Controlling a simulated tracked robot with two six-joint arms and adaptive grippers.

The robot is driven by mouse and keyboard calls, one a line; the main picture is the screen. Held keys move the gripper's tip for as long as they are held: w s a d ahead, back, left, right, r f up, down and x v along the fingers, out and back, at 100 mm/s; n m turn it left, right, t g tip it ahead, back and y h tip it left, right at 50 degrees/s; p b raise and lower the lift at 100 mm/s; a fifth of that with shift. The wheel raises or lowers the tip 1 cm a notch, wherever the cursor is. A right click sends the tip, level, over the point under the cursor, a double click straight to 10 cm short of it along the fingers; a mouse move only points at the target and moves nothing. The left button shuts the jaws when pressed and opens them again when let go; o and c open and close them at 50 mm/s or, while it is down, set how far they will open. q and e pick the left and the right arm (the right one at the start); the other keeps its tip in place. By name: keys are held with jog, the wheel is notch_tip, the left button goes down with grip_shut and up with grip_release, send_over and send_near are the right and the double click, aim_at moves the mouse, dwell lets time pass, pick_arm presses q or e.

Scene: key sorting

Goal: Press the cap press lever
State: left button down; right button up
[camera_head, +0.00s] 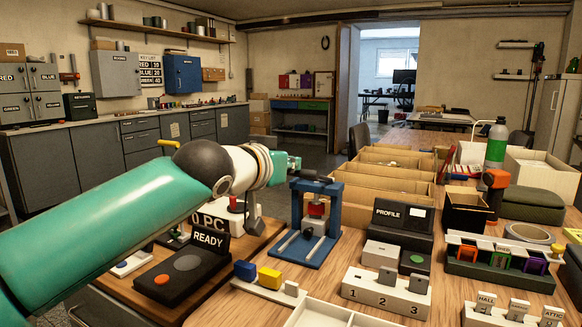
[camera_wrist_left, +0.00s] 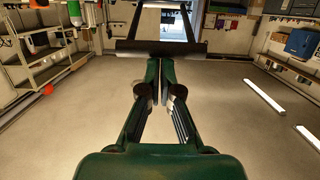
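The cap press (camera_head: 318,247) is a blue frame with a red part inside and two pale rods on its base. It stands on the wooden table in the middle of the head view. Its dark lever bar (camera_head: 311,186) lies across the top; in the wrist view a dark crossbar (camera_wrist_left: 132,47) between two arms spans the picture. My left gripper (camera_head: 297,163) is just above and left of the press top. Its green fingers (camera_wrist_left: 160,66) are together with only a thin gap and nothing between them. The tips meet the crossbar in the picture; contact cannot be told. My right gripper is not in view.
A black READY box (camera_head: 180,282) stands left of the press. Colored blocks (camera_head: 269,277) in a holder and a numbered 1-2-3 stand (camera_head: 386,295) are in front. A PROFILE box (camera_head: 403,216) and cardboard bins (camera_head: 385,184) stand to the right.

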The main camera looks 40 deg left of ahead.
pick_arm(q)
jog(key=shift+f, duration=0.55)
notch_tip(320, 180, up, 6)
jog(key=p, duration=0.4)
jog(key=f+v, duration=0.2)
jog(key=v, duration=0.8)
jog(key=shift+s, duration=0.3)
jog(key=shift+r, duration=0.1)
